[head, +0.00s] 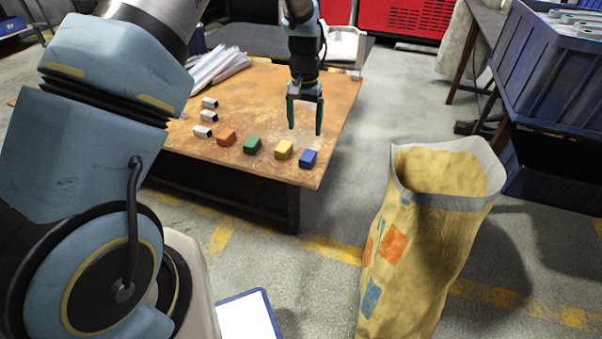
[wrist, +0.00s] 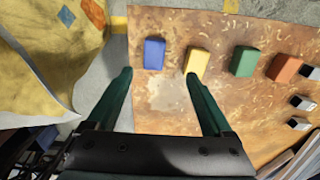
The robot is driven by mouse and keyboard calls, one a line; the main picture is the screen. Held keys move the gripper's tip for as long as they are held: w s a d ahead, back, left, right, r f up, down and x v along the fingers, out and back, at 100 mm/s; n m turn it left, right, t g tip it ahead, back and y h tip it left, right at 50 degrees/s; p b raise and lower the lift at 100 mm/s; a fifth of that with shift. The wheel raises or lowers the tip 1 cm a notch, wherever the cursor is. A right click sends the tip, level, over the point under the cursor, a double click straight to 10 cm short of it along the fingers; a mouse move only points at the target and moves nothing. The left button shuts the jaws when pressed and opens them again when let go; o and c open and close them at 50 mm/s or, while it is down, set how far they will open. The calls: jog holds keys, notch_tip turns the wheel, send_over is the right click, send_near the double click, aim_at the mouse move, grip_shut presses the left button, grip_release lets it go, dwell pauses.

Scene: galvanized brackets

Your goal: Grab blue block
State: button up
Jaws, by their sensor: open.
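The blue block (head: 308,158) stands near the front right corner of the rusty table, at the right end of a row of coloured blocks. In the wrist view the blue block (wrist: 154,54) lies beyond the fingertips, between their lines and nearer the left finger. My gripper (head: 305,132) is open and empty, pointing down above the table, behind the blue block in the head view. In the wrist view my gripper (wrist: 160,76) has its two green fingers wide apart. The right fingertip appears close to the yellow block (wrist: 198,64) or overlaps it in view; I cannot tell if they touch.
Green (head: 252,145) and orange (head: 226,138) blocks continue the row leftward, with small metal brackets (head: 202,131) beyond. The rusty table (head: 285,90) has bare surface behind the row. A yellow sack (head: 425,240) stands on the floor to the right. Blue crates (head: 545,75) stand far right.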

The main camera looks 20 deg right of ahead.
jog(key=shift+s+d+f, duration=0.1)
jog(key=shift+d+f, duration=0.25)
jog(key=shift+f, duration=0.5)
send_over(308, 154)
jog(key=f, duration=0.4)
jog(key=shift+a+f, duration=0.25)
jog(key=shift+f, duration=0.05)
jog(key=shift+s+d+f+b, duration=0.1)
jog(key=shift+d+f+b, duration=0.1)
jog(key=shift+f, duration=1.15)
jog(key=shift+d+f+b, duration=0.1)
jog(key=shift+f+b, duration=0.05)
jog(key=shift+f, duration=1.15)
grip_shut()
